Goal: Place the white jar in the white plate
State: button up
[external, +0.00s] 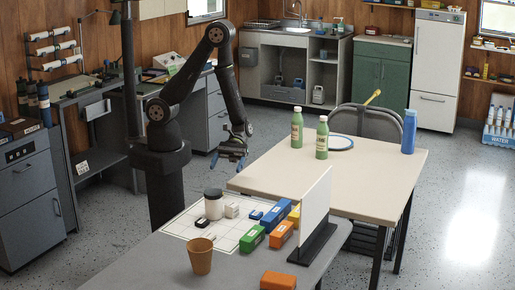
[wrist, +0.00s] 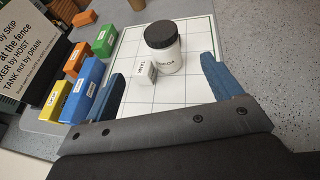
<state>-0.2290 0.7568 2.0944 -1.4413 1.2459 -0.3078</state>
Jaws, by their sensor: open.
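The white jar (external: 213,204) with a dark lid stands upright on a white gridded mat on the grey table. In the wrist view the jar (wrist: 166,52) stands ahead of my gripper, between the lines of its two blue fingers. My gripper (external: 232,158) is open and empty in the air above and beyond the mat. It also shows in the wrist view (wrist: 162,92), its fingers apart and not touching the jar.
A small white box (wrist: 145,73) stands close beside the jar. Blue, green and orange boxes (external: 252,238) sit right of it, before an upright white sign (external: 314,208). A brown cup (external: 200,256) stands in front. Green bottles (external: 297,128) and a blue bottle (external: 409,132) stand near the plate.

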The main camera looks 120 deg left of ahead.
aim_at(214, 191)
jog(key=x, duration=1.1)
jog(key=shift+s+d, duration=0.1)
jog(key=shift+d, duration=0.25)
jog(key=shift+x, duration=2.65)
jog(key=shift+d+r, duration=0.1)
jog(key=shift+r, duration=0.1)
jog(key=c, duration=1.4)
